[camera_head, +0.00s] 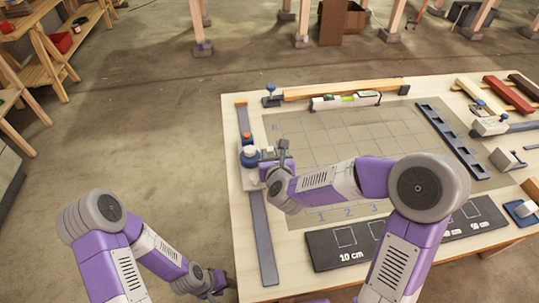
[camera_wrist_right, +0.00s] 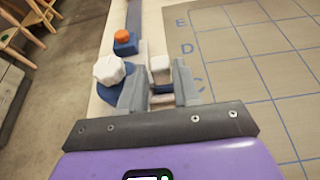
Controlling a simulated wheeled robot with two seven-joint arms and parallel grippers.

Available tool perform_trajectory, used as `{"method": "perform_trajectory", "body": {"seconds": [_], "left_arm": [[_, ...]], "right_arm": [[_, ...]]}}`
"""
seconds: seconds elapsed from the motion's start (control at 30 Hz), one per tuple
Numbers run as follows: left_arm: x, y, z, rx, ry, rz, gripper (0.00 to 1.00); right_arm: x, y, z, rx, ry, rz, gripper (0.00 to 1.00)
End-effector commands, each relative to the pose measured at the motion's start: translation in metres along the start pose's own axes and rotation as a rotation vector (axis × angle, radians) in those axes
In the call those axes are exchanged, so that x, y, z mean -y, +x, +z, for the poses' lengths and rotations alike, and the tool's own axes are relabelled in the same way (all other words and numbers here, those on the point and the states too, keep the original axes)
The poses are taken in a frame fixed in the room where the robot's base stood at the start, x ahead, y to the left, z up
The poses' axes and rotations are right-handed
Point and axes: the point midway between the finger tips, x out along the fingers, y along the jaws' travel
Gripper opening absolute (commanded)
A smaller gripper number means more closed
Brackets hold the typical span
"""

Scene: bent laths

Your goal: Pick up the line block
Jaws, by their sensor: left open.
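I cannot tell for certain which piece is the line block. A small pale block (camera_wrist_right: 160,68) shows between the fingers of my right gripper (camera_wrist_right: 159,88) in the right wrist view. The fingers stand apart, close on both sides of it; I cannot tell whether they grip it. In the head view my right gripper (camera_head: 284,152) is low over the table's left side, next to a blue-and-white piece (camera_head: 249,158). In the wrist view a white knob (camera_wrist_right: 109,70) is left of the fingers, with an orange-topped blue piece (camera_wrist_right: 124,42) behind. My left gripper (camera_head: 218,285) is off the table's left edge, open.
A dark rail (camera_head: 262,240) runs along the table's (camera_head: 238,215) left side. A gridded mat (camera_head: 350,130) fills the middle. A spirit level (camera_head: 345,101) and a wooden lath (camera_head: 340,89) lie at the back. A dark board (camera_head: 335,247) marked 10 cm lies in front.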

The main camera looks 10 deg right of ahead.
Motion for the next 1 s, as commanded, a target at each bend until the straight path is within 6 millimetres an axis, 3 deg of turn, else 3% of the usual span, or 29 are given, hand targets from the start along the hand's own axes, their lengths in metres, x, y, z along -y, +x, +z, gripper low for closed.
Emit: {"method": "perform_trajectory", "body": {"seconds": [0.13, 0.4, 0.6, 1.0], "left_arm": [[0.001, 0.003, 0.0, -0.001, 0.0, 0.0, 0.43], [0.001, 0.002, 0.0, -0.001, 0.0, 0.0, 0.43], [0.001, 0.002, 0.0, -0.001, 0.0, 0.0, 0.43], [0.0, 0.0, 0.0, -0.001, 0.0, 0.0, 0.43]], "right_arm": [[0.0, 0.016, -0.001, -0.001, 0.0, 0.001, 0.32], [0.0, 0.018, 0.0, 0.0, 0.0, 0.001, 0.3], [0.0, 0.017, 0.0, 0.0, 0.0, 0.001, 0.0], [-0.001, 0.016, 0.004, 0.002, -0.001, 0.003, 0.0]]}}
